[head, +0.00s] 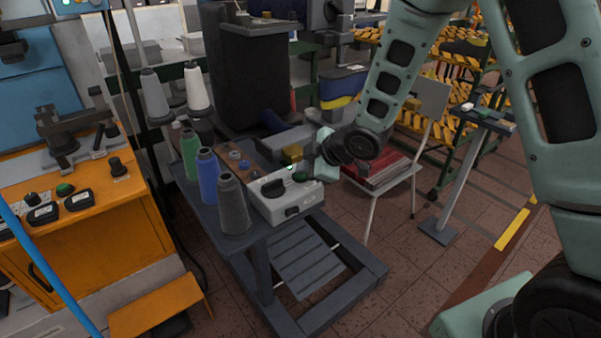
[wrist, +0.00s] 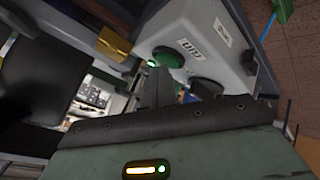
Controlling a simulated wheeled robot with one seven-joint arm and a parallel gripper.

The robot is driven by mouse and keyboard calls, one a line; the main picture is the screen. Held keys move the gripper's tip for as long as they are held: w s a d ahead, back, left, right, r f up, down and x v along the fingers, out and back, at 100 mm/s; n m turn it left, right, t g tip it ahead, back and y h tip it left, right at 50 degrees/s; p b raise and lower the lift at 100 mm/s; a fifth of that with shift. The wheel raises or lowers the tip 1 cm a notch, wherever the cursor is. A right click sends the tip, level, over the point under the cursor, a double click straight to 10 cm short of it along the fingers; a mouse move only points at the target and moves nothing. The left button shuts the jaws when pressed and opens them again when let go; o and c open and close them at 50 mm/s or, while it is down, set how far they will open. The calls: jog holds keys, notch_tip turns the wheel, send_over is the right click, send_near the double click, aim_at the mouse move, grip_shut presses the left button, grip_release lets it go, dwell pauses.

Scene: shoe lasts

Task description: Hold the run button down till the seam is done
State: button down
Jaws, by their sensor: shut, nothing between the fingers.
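The white control box (head: 285,207) sits on the dark bench. Its green run button (head: 300,175) is on top, beside a lit green lamp (head: 291,167) and a black knob (head: 273,187). In the wrist view, the run button (wrist: 167,56) lies just past my fingertips, with the label (wrist: 189,47) next to it and the lamp glowing (wrist: 151,63). My gripper (head: 309,173) is shut and empty, its tips at the button's edge in the wrist view (wrist: 159,72). I cannot tell whether they touch or press it.
Green (head: 190,155), blue (head: 208,177) and grey (head: 232,205) thread cones stand left of the box. A brass-coloured block (head: 292,153) is close behind the button. A chair with a red stack (head: 381,171) stands right of the bench. Open floor lies at front right.

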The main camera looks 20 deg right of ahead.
aim_at(304, 178)
jog(key=shift+r+p, duration=0.75)
jog(key=shift+r, duration=0.2)
notch_tip(304, 178, up, 5)
jog(key=p, duration=0.4)
dwell(1.3)
jog(key=s+a+r+m+g+h, duration=0.1)
jog(key=s+a+r+m+g, duration=0.1)
jog(key=s, duration=0.8)
jog(key=s+a+r+m+g+h, duration=0.1)
jog(key=s+a+r+m+g, duration=0.1)
jog(key=s, duration=0.9)
jog(key=s+a+r+m+g+h, duration=0.2)
jog(key=s+a+r+m+g, duration=0.1)
jog(key=s, duration=0.8)
jog(key=shift+s+r+g, duration=0.25)
jog(key=shift+r+g, duration=0.05)
jog(key=shift+g, duration=0.2)
